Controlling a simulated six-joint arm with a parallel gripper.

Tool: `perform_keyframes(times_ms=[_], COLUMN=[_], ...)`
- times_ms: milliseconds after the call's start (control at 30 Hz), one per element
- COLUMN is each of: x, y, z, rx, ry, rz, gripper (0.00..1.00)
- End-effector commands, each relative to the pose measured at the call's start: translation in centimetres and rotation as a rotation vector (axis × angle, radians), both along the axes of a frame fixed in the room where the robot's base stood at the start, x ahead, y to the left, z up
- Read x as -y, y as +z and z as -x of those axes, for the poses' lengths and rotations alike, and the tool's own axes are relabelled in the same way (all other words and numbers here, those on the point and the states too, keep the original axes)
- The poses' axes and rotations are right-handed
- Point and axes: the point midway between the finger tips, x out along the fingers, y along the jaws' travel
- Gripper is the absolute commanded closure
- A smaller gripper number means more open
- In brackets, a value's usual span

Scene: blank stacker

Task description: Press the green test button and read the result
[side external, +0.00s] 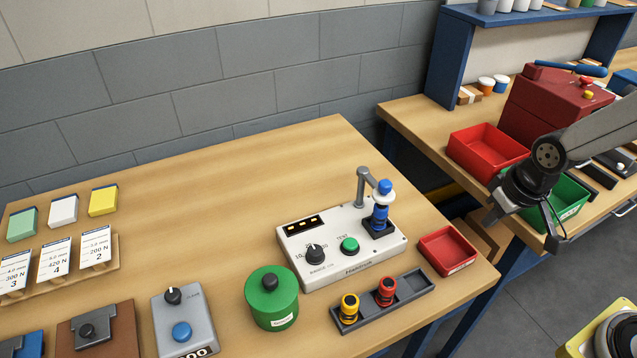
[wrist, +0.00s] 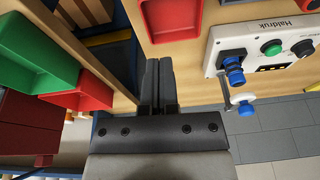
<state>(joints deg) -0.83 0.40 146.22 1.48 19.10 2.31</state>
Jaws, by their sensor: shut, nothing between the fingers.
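The green test button (side external: 349,245) sits on the front of the pale tester box (side external: 318,268), below its TEST label. The button also shows in the wrist view (wrist: 271,48). A dark display (side external: 303,226) on the box shows yellow dashes, with no readable number. A blue part stands in the dark socket under the box's bent post (side external: 366,190). My gripper (side external: 490,220) is off to the right of the box, over the gap between the two benches, touching nothing. In the wrist view its fingers (wrist: 158,64) are together and empty.
A small red tray (side external: 447,250) lies right of the tester. A dark rack (side external: 375,308) with yellow and red parts and a green canister (side external: 271,297) stand in front. Red (side external: 488,148) and green bins stand near my arm on the other bench. The wood behind the tester is clear.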

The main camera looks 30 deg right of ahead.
Motion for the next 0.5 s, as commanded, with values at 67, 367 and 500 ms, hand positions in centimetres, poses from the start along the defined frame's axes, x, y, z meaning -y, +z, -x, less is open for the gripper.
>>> perform_keyframes(times_ms=[67, 367, 500], x=[-0.6, -4.3, -6.4], y=[0.1, 0.5, 0.9], z=[-0.5, -3.6, -5.3], rx=[0.014, 0.099, 0.136], ry=[-0.041, -0.337, -0.516], rz=[-0.022, -0.189, -0.295], gripper=[1.00, 1.00, 1.00])
